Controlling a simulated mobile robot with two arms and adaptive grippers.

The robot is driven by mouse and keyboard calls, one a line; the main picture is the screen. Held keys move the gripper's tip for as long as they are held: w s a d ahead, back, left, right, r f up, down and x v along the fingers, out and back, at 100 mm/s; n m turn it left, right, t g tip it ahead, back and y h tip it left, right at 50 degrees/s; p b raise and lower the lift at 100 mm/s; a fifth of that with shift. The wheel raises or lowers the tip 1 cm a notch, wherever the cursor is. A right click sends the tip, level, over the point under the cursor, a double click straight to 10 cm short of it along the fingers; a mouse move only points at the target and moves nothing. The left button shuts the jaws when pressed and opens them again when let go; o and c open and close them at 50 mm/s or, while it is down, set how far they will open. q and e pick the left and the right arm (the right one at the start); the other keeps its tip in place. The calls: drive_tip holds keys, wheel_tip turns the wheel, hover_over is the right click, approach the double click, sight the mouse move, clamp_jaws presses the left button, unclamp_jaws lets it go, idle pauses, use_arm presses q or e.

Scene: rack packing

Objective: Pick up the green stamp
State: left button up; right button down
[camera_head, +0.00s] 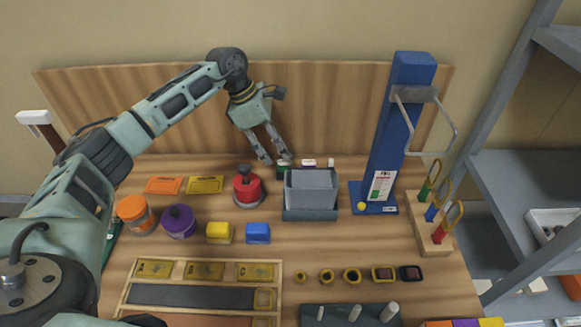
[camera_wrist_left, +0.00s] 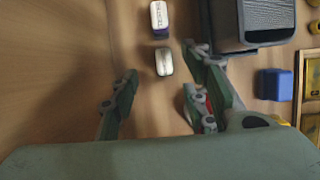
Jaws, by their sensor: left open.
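The green stamp (camera_head: 284,172) stands at the back of the table, left of the grey bin. My right gripper is not in view.
A purple stamp (camera_head: 308,163) stands close by on the right. A wooden back panel (camera_head: 330,110) rises behind. A blue post (camera_head: 388,140) stands to the right.

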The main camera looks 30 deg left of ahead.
sight(283, 161)
use_arm(q)
drive_tip(key=shift+s+f, duration=0.15)
drive_tip(key=shift+f, duration=0.05)
drive_tip(key=shift+d+f+p, duration=0.25)
drive_tip(key=shift+p, duration=0.05)
drive_tip(key=p+x, duration=0.3)
drive_tip(key=x, duration=0.2)
drive_tip(key=shift+d+f, duration=0.1)
drive_tip(key=shift+f, duration=0.15)
drive_tip(key=shift+d+f, duration=0.1)
drive_tip(key=shift+f, duration=0.45)
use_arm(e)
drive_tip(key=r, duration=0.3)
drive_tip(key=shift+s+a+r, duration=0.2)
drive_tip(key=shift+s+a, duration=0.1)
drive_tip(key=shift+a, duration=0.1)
use_arm(q)
drive_tip(key=shift+c, duration=0.8)
drive_tip(key=c, duration=0.6)
clamp_jaws()
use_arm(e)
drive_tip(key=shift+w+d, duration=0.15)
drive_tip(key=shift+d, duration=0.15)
